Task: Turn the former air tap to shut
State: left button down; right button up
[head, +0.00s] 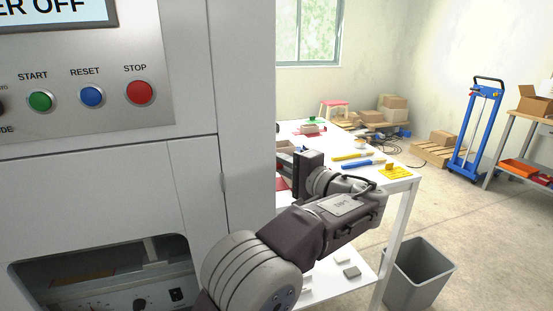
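The box former (200,150) is a large light-grey machine filling the left half of the head view. No air tap can be made out on the faces that show. My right gripper (308,172) is just beyond the machine's right edge, over the near side of the white table. Its dark body is turned toward the left. Its fingertips cannot be made out, so its opening and any contact are unclear. My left gripper is out of view.
The panel has START (40,100), RESET (91,97) and STOP (139,92) buttons below a partly seen display (50,12) ending "ER OFF". The white table (397,172) holds tools. A grey bin (418,275) stands at its right.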

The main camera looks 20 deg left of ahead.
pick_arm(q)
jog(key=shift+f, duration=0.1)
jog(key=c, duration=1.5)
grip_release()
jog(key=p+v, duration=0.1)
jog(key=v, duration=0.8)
